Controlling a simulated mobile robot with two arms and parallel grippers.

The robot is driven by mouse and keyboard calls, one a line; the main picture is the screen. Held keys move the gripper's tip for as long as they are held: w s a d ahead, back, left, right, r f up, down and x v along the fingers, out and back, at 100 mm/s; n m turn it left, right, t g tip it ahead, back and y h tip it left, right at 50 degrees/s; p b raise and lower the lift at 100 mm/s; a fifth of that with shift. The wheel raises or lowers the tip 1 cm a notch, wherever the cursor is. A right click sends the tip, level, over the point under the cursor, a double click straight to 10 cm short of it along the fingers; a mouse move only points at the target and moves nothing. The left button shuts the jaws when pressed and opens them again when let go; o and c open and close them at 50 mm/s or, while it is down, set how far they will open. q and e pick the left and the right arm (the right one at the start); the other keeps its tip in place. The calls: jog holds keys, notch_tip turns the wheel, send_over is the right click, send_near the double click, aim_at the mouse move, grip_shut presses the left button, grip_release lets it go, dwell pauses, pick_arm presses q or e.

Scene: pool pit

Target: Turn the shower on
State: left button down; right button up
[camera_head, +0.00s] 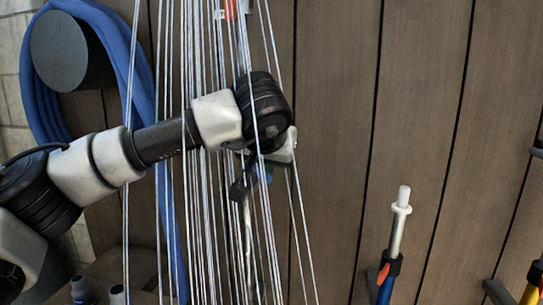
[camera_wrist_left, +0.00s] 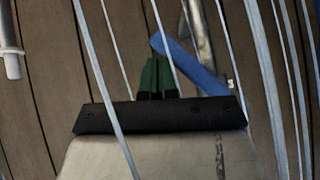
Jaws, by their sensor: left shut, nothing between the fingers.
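Many thin pale streaks, looking like shower water (camera_head: 205,100), fall from the top of the head view past my left arm. They also cross the left wrist view (camera_wrist_left: 93,75). My left gripper (camera_head: 242,186) is in among them in front of the wood wall, shut and empty. Its green fingertips (camera_wrist_left: 158,72) show in the wrist view beside a blue lever (camera_wrist_left: 190,66). The lever slants close by the fingers; whether they touch it I cannot tell. A metal pipe (camera_wrist_left: 201,35) runs behind the lever. In the head view the wrist mostly hides the lever. My right gripper is not in view.
A blue hose (camera_head: 142,75) hangs on a dark round holder (camera_head: 72,50) at the left. A blue pole with a white tip (camera_head: 398,225) stands against the wood wall at the right, with a yellow one (camera_head: 533,285) at the edge. The wall between is clear.

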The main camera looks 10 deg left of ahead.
aim_at(257, 173)
pick_arm(q)
jog(key=shift+a+f+m+y+b, duration=0.4)
jog(key=shift+a+f+y, duration=0.3)
jog(key=shift+a+f, duration=0.5)
jog(key=shift+a+f+y, duration=0.5)
jog(key=shift+a, duration=0.2)
jog(key=shift+a+m, duration=0.1)
jog(key=shift+m, duration=0.2)
